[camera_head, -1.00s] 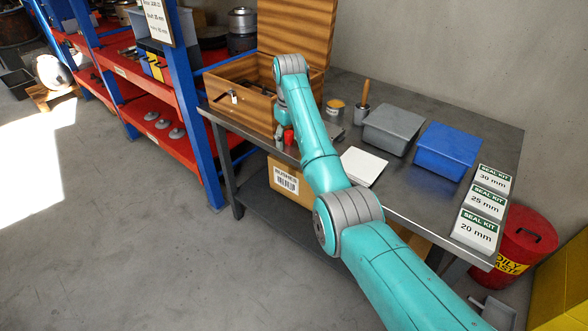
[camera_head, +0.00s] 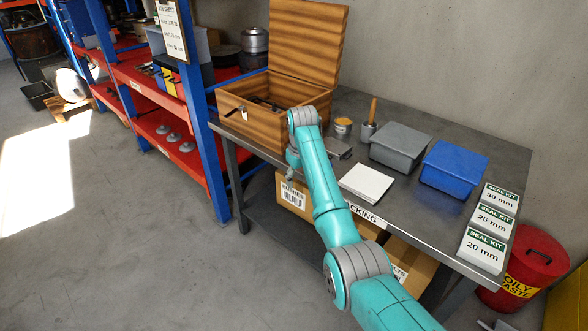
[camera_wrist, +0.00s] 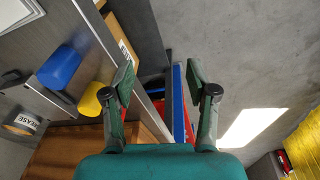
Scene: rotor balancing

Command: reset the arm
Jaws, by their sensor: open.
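My teal arm (camera_head: 322,185) reaches from the lower right to the front edge of the workbench (camera_head: 428,211). Nothing is held.
A blue piece (camera_wrist: 60,67) and a yellow piece (camera_wrist: 91,99) lie left of the fingers near the bench edge. A white pad (camera_head: 366,183), grey bin (camera_head: 400,146) and blue bin (camera_head: 453,168) stand on the bench. The floor (camera_head: 130,245) at left is clear.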

